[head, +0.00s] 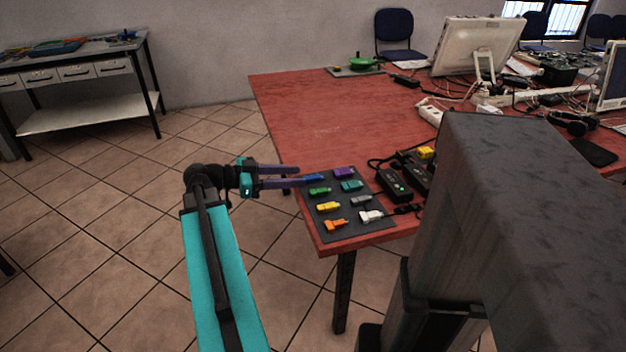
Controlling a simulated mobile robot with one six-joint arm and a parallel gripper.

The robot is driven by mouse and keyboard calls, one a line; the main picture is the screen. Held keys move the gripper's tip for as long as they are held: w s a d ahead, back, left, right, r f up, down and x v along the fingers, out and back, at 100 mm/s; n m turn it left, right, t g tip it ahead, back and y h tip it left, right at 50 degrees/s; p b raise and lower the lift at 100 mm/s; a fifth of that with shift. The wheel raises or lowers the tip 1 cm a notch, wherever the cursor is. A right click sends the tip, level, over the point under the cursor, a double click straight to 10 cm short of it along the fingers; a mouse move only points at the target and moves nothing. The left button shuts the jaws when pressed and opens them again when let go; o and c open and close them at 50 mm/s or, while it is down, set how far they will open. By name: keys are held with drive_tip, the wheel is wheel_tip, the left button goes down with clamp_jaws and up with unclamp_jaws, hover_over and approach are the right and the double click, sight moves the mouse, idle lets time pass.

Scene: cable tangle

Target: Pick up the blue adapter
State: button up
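The blue adapter (314,177) lies at the far left corner of a dark grey mat (345,212) on the red table (300,110). My gripper (301,177) reaches in from the left at the table's left edge, with its two purple fingers apart and nothing seen between them. In the picture the fingertips end close to the blue adapter's left end. I cannot tell whether they touch it or how high they are above the mat.
A purple adapter (344,173) and a green one (320,191) lie close to the blue one. Several other coloured adapters share the mat. Black power bricks (393,185) with cables lie to the right.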

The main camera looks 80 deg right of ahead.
sight(311, 177)
drive_tip(key=shift+f+x, duration=0.2)
drive_tip(key=shift+x, duration=1.85)
drive_tip(key=shift+c, duration=0.5)
clamp_jaws()
